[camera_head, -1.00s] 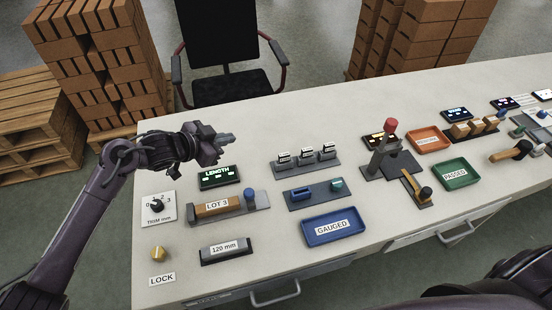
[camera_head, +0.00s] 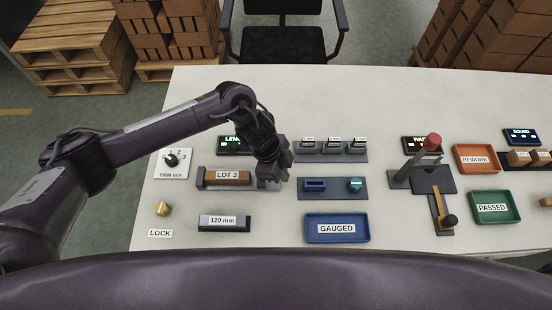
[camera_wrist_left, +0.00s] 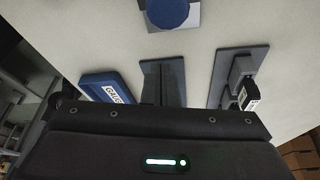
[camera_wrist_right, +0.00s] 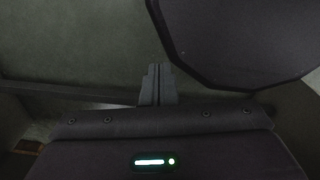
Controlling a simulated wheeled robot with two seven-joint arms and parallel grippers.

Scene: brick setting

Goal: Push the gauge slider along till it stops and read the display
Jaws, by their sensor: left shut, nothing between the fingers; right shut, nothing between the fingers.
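The gauge with the LOT 3 block (camera_head: 228,177) lies on the bench, its grey base (camera_head: 203,184) showing at the left end. A blue round knob (camera_wrist_left: 167,12) on a pale plate shows in the left wrist view; in the head view my arm hides the slider knob. My left gripper (camera_head: 270,183) is shut and empty at the gauge's right end; its shut fingers (camera_wrist_left: 162,72) point toward the knob, and contact cannot be told. The LENGTH display (camera_head: 230,140) is partly covered by my arm, with only "LEN" legible. My right gripper (camera_wrist_right: 156,75) is shut and empty, away from the bench.
The 120 mm block (camera_head: 224,223) and blue GAUGED tray (camera_head: 337,239) are in front. A trim dial (camera_head: 171,160) and yellow LOCK knob (camera_head: 162,209) are at left. A slotted plate (camera_head: 333,195) and red-topped lever (camera_head: 433,141) stand to the right.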

